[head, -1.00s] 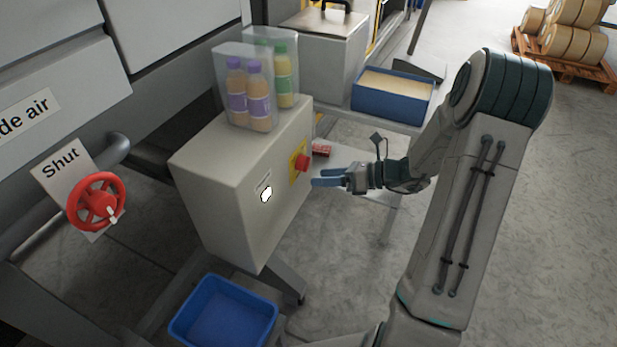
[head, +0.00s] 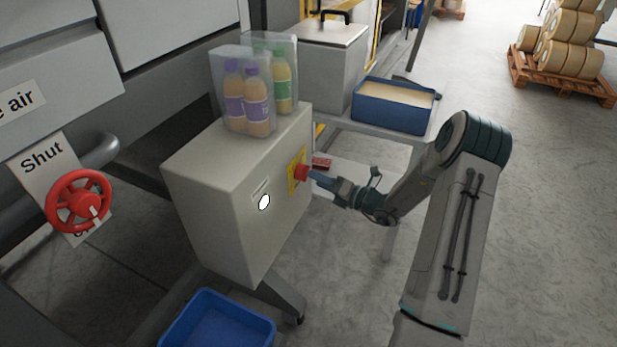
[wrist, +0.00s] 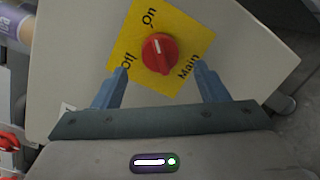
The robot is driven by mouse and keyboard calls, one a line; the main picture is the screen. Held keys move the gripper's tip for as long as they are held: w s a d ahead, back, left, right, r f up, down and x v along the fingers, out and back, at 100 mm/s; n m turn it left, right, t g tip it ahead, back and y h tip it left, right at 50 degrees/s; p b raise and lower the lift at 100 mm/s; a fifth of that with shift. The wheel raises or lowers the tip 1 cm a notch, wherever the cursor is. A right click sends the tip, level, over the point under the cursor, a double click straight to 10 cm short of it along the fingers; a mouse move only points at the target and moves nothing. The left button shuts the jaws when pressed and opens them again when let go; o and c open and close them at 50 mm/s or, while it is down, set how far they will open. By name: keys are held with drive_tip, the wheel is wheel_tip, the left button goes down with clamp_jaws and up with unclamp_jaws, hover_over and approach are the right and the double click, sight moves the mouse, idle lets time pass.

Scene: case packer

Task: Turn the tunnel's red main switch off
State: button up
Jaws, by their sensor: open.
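The red main switch (head: 301,173) sits on a yellow plate (head: 292,183) on the side of a grey cabinet (head: 225,195). The wrist view shows the red knob (wrist: 160,54) with a white mark pointing toward the word "On". "Off" is to the left on the plate (wrist: 178,20) and "Main" is at lower right. My gripper (head: 312,175) is in front of the switch, very close to it. In the wrist view my gripper (wrist: 160,70) is open, with one finger on each side below the knob. I cannot tell if a finger touches it.
A red handwheel (head: 79,202) by a "Shut" sign is at left. Bottles in a clear wrap (head: 287,54) stand on the cabinet. A blue bin (head: 215,325) is below, a blue tray (head: 392,118) behind.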

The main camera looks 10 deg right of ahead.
sight(303, 173)
drive_tip(key=shift+x, duration=2.25)
drive_tip(key=shift+c, duration=0.4)
drive_tip(key=c, duration=0.9)
drive_tip(key=shift+w+d+f+n+g+y+b, duration=0.15)
drive_tip(key=shift+n+y+b, duration=0.3)
drive_tip(key=shift+n+b, duration=2.05)
drive_tip(key=shift+s+f+n+g+y+b, duration=0.15)
drive_tip(key=shift+n+y+b, duration=0.6)
drive_tip(key=shift+n, duration=3.2)
drive_tip(key=shift+w+d+r+n+g+y+b, duration=0.1)
drive_tip(key=shift+w+n+g+y+b, duration=0.1)
drive_tip(key=shift+n+b, duration=2.4)
drive_tip(key=shift+n+p, duration=0.65)
drive_tip(key=shift+n, duration=0.2)
